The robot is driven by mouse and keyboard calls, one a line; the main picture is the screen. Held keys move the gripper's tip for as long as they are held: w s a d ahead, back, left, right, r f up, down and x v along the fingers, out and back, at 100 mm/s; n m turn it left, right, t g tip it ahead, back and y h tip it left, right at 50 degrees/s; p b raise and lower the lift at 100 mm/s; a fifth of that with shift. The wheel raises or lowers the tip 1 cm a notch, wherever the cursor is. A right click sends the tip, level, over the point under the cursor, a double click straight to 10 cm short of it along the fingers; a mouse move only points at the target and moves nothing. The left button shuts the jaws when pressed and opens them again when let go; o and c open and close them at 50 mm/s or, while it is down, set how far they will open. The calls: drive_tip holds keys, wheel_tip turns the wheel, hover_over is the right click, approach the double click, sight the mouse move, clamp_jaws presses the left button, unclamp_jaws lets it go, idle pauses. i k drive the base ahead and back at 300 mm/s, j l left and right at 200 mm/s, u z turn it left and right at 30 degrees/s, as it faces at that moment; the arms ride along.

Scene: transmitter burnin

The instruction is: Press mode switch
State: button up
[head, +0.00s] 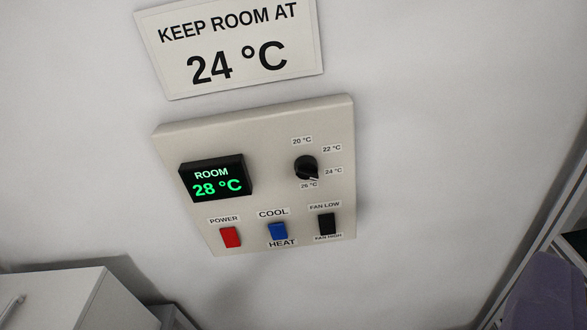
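A cream control panel (270,190) is fixed to the white wall in the middle of the head view, and it looks tilted in the picture. The mode switch (278,231) is a blue rocker low in the panel's middle, with the label COOL above it and HEAT below it. A red POWER switch (230,237) is to its left and a black fan switch (326,224) to its right. A black dial (306,168) sits above, among labels from 20 to 26 °C. The display (215,179) reads ROOM 28 °C in green. My gripper is not in view.
A sign (230,48) above the panel reads KEEP ROOM AT 24 °C. A white cabinet (60,300) with a handle stands at lower left. A purple-grey object (545,292) is at the lower right edge. The space before the panel looks clear.

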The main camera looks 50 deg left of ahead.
sight(278, 231)
drive_tip(key=u, duration=1.15)
